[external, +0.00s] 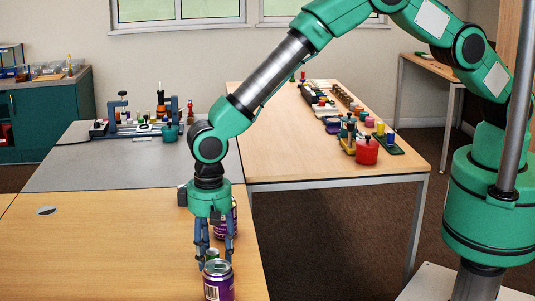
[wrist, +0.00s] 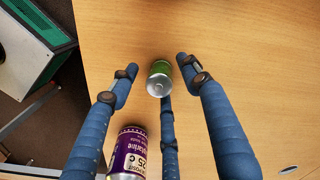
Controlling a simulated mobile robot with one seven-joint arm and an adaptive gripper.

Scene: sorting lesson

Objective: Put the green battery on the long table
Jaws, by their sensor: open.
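The green battery (wrist: 159,74) stands on the near wooden table, its silver end facing the camera in the wrist view. A bit of it shows low between the fingers in the external view (external: 212,253). My gripper (external: 215,258) points down over the near table with its blue fingers apart. In the wrist view my gripper (wrist: 157,68) has fingertips on both sides of the battery, with a third finger just below it. I cannot tell whether any finger touches it. The long table (external: 280,150), light wood, stands beyond to the right, with many items along its right side.
A purple can (external: 218,287) stands right in front of my gripper, and another (external: 232,217) stands behind the fingers. One purple can also shows in the wrist view (wrist: 128,156). A grey table (external: 90,172) holds tools. The long table's left half is bare.

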